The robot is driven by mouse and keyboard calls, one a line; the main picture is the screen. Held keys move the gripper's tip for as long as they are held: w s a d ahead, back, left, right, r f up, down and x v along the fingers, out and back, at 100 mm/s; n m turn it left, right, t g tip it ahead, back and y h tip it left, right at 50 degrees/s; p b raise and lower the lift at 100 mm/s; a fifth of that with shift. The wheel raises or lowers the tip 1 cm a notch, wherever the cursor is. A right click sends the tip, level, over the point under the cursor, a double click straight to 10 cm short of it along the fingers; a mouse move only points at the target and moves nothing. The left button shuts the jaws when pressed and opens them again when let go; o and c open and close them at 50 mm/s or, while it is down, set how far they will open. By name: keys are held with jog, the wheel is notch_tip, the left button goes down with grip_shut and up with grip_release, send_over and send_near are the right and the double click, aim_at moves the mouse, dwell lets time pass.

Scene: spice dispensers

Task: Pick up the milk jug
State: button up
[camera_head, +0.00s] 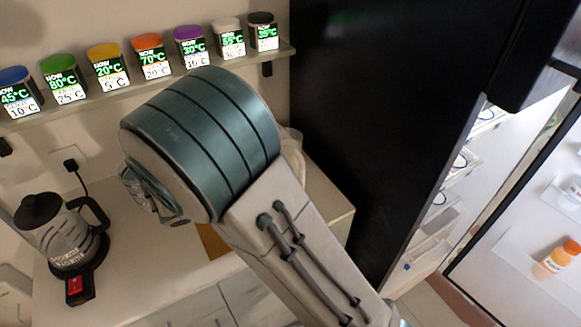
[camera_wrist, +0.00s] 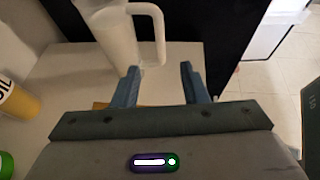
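The milk jug (camera_wrist: 115,35) is a white jug with a loop handle (camera_wrist: 158,35). It stands upright on the counter at the top of the wrist view, its top cut off by the frame. In the head view my arm hides most of it; a pale edge (camera_head: 293,137) shows beside the arm. My gripper (camera_wrist: 160,69) is open and empty, its two blue-grey fingers pointing toward the jug. The handle's lower end lies just ahead of the gap between the fingertips. I cannot tell how far apart they are.
A glass kettle (camera_head: 62,238) stands on the counter (camera_head: 150,265) at left. A shelf (camera_head: 150,84) with several spice jars runs above. A black fridge (camera_head: 375,120) stands right, its door open. A yellow bottle (camera_wrist: 17,103) stands left in the wrist view.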

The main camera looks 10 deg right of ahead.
aim_at(302, 179)
jog(key=shift+f+p+x, duration=0.15)
jog(key=shift+p+x, duration=0.35)
jog(key=shift+x, duration=2.9)
jog(key=shift+f+p+x, duration=0.1)
jog(key=shift+p+x, duration=0.4)
jog(key=shift+x, duration=2.9)
jog(key=shift+a+r, duration=0.1)
grip_shut()
